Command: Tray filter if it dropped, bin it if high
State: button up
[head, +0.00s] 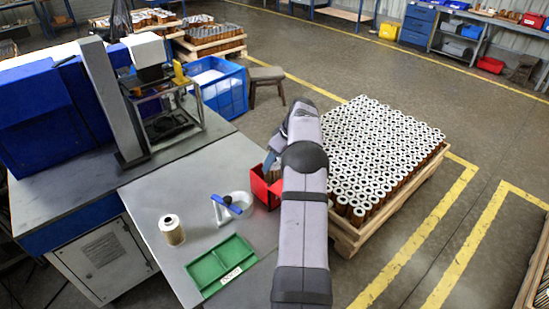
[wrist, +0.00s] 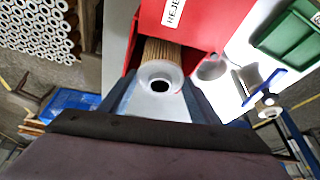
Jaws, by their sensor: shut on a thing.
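My gripper (wrist: 160,88) is shut on a filter cartridge (wrist: 162,52), with a finger on each side of it. The cartridge has a tan pleated body and a white end cap with a dark hole facing the wrist camera. It is at the red reject bin (wrist: 185,18), between its red walls in the wrist view; I cannot tell how deep. In the head view my arm hides part of the red bin (head: 259,186). The green tray (head: 222,266) lies empty at the table's front. Another filter (head: 173,231) stands upright on the table at left.
A white ring-shaped fixture with a blue handle (head: 230,204) stands between the standing filter and the red bin. A pallet crate (head: 345,238) full of filters is right of my arm. A machine (head: 118,105) and a blue crate (head: 232,92) are behind.

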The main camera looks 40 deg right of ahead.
jog(key=shift+f+b, duration=0.75)
jog(key=shift+f, duration=0.7)
jog(key=o, duration=1.6)
jog(key=shift+r+p, duration=3.95)
jog(key=shift+r, duration=1.6)
